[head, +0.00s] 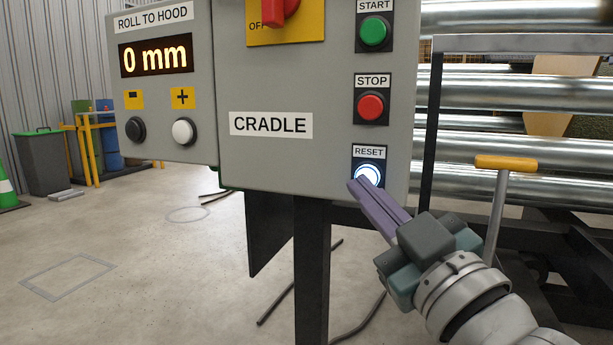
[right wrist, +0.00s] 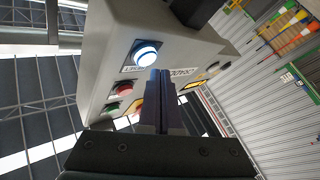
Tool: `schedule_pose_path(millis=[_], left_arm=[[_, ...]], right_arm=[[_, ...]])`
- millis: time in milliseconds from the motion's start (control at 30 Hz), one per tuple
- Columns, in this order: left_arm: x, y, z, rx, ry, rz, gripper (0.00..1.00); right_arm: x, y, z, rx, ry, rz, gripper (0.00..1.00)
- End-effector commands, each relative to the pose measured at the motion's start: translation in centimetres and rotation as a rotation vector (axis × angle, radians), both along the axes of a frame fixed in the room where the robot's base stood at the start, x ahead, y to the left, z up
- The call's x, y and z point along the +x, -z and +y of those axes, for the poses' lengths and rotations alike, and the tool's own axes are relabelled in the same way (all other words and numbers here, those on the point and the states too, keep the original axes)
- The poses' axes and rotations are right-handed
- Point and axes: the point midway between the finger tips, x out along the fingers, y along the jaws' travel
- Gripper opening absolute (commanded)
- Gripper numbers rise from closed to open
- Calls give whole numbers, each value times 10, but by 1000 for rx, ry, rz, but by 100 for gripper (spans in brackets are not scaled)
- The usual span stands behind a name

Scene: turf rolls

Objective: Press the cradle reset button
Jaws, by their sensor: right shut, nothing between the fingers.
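The reset button (head: 368,176) is a lit white round button on a black plate labelled RESET, low on the right of the grey CRADLE box (head: 270,155). My right gripper (head: 354,185) is shut and empty, its purple fingertips at the lower left of the button in the head view and overlapping its edge. In the right wrist view the lit button (right wrist: 146,53) shows just beyond the fingertips (right wrist: 163,73). I cannot tell whether the tips touch it. My left gripper is not in view.
Above the reset button are a red STOP button (head: 370,106) and a green START button (head: 374,32). A red rotary switch (head: 279,10) is at the top. A yellow-topped handle (head: 506,163) and metal rollers (head: 520,80) stand to the right. A dark post (head: 311,270) holds the box.

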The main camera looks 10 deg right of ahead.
Motion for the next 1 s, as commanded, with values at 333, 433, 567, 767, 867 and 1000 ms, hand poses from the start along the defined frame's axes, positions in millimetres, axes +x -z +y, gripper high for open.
schedule_pose_path(millis=[333,433,567,767,867,1000], left_arm=[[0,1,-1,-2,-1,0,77],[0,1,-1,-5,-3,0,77],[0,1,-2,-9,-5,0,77],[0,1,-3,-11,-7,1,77],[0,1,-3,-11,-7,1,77],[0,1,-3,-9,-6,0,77]], right_arm=[[6,0,-4,0,0,0,0],[7,0,-5,0,0,0,0],[7,0,-5,0,0,0,0],[7,0,-5,0,0,0,0],[8,0,-5,0,0,0,0],[9,0,-6,0,0,0,0]])
